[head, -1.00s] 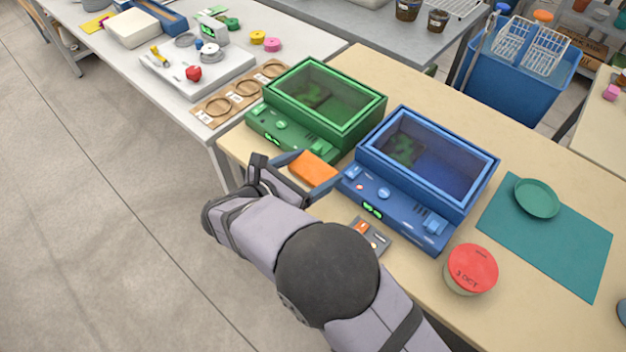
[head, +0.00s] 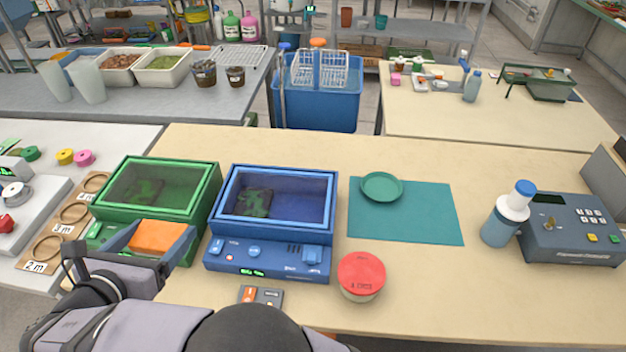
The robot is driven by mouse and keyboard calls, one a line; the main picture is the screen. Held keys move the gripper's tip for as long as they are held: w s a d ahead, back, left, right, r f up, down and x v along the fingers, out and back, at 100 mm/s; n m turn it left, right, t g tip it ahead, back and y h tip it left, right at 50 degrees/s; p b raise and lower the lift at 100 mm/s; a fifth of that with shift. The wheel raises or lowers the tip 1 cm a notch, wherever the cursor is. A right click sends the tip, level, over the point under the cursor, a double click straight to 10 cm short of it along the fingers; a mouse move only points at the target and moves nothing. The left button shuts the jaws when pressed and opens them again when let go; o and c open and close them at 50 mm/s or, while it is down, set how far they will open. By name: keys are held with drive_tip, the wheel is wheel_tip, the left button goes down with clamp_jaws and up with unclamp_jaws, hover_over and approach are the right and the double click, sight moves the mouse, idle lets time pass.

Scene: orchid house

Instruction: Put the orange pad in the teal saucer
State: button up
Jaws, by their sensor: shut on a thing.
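The orange pad (head: 158,237) is held between the fingers of my gripper (head: 150,240), at the left of the head view. My gripper is shut on it and holds it in front of the green box, overlapping that box's front panel in the picture. The teal saucer (head: 382,187) is a shallow round dish. It stands empty on the upper left part of a teal mat (head: 425,225), well to the right of my gripper.
A red-lidded tub (head: 361,276) stands in front of the mat. A bottle (head: 502,222) and a grey keypad device (head: 570,230) stand at the right.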

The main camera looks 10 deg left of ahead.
drive_tip(key=w+d+f+m+h+b, duration=0.15)
drive_tip(key=w+d, duration=0.25)
drive_tip(key=w, duration=0.4)
drive_tip(key=w+d+m+h+b, duration=0.1)
drive_tip(key=w+d+h+b, duration=0.1)
drive_tip(key=w+d, duration=0.35)
drive_tip(key=m+g+h+b, duration=0.4)
drive_tip(key=m+h+b, duration=0.2)
drive_tip(key=m+b, duration=0.1)
hover_over(391, 190)
wheel_tip(391, 190, down, 3)
drive_tip(key=shift+n, duration=0.25)
drive_tip(key=shift+f, duration=5.45)
drive_tip(key=shift+f, duration=0.1)
drive_tip(key=shift+f, duration=0.35)
